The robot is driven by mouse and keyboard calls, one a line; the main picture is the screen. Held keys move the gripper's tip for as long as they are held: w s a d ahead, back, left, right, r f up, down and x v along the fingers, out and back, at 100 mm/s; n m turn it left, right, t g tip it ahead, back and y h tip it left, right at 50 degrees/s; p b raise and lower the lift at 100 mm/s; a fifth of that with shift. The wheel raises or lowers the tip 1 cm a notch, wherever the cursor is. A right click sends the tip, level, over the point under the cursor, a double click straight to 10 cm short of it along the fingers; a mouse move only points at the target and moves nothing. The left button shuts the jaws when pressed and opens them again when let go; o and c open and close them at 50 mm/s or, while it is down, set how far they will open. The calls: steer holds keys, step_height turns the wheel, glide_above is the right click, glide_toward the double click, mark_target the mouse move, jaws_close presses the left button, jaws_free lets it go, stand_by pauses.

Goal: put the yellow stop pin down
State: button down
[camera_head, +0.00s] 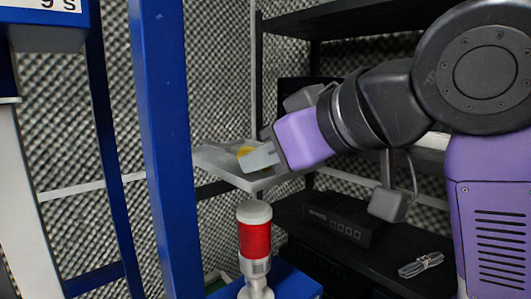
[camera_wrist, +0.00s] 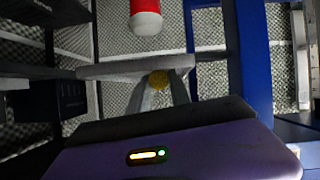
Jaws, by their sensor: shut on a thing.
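The yellow stop pin (camera_head: 244,151) shows as a small yellow piece at the tips of my gripper (camera_head: 259,157), partly hidden by a grey finger. In the wrist view the pin's round yellow end (camera_wrist: 159,79) sits between the two fingers of my gripper (camera_wrist: 162,88), which is shut on it. A light grey tray-like shelf (camera_head: 212,158) lies right by the pin in the head view. It also shows as a pale slab behind the fingertips in the wrist view (camera_wrist: 110,70). I cannot tell whether the pin touches it.
A red and white cylinder (camera_head: 254,235) stands on a blue base (camera_head: 295,283) in front of the tray. A blue post (camera_head: 165,150) rises to the left.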

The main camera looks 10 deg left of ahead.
steer(key=shift+f, duration=0.3)
steer(key=c, duration=1.2)
jaws_free()
steer(key=shift+s+f, duration=0.1)
steer(key=shift+a+f, duration=0.1)
steer(key=shift+r, duration=0.25)
steer(key=v, duration=0.6)
steer(key=r+b+v, duration=0.1)
steer(key=v, duration=0.5)
steer(key=shift+r, duration=0.1)
